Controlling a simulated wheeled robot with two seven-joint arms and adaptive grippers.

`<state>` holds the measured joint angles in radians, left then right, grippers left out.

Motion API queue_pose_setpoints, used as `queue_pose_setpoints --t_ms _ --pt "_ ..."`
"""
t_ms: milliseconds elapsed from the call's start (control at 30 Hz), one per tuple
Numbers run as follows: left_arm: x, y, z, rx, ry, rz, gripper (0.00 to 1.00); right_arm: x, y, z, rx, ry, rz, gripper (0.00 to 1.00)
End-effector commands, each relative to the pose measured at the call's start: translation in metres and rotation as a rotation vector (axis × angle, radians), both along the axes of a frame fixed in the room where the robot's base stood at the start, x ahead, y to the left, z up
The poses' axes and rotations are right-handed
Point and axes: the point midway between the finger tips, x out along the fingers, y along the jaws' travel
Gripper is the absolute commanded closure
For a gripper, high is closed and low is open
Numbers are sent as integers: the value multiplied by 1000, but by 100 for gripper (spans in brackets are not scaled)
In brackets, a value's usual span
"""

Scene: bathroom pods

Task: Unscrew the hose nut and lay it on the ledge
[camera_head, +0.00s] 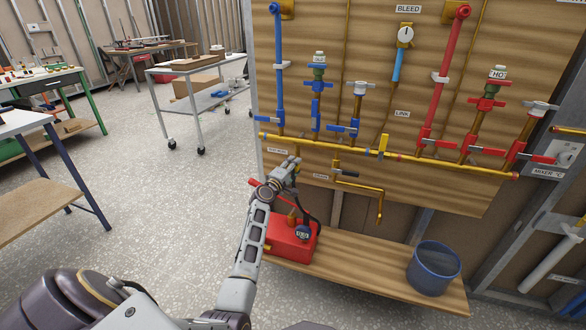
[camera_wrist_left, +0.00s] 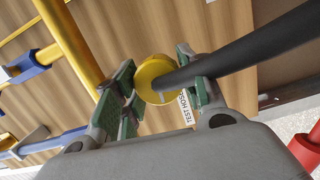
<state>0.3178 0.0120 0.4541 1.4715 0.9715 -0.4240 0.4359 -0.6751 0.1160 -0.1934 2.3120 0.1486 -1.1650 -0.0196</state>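The hose nut (camera_wrist_left: 155,78) is a round yellow cap on the end of a thick black hose (camera_wrist_left: 250,47). My left gripper (camera_wrist_left: 158,82) has its green-padded fingers on both sides of the nut, and they appear to touch it. In the head view my left gripper (camera_head: 290,166) is at the lower left of the pipe board, just below the yellow pipe; the nut is hidden there. The hose (camera_head: 312,213) hangs from it to a red box (camera_head: 285,246). The wooden ledge (camera_head: 358,275) runs below the board. My right gripper is out of view.
A blue-grey bucket (camera_head: 433,270) stands on the right of the ledge, and the red box with a gauge (camera_head: 303,232) on the left. The ledge between them is clear. A brass spout (camera_head: 365,190) sticks out right of my gripper. Blue and red valves line the board.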

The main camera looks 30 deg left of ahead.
Motion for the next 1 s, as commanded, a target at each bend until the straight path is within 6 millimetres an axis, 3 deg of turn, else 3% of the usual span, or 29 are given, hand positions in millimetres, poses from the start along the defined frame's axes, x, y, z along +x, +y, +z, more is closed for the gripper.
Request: queue_pose_setpoints --t_ms 500,800,1000 --pt "0 0 0 13 3 -1 51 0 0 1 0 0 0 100" --pt "0 0 3 244 59 -1 51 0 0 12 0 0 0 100" --pt "0 -1 1 296 72 -2 51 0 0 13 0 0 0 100"
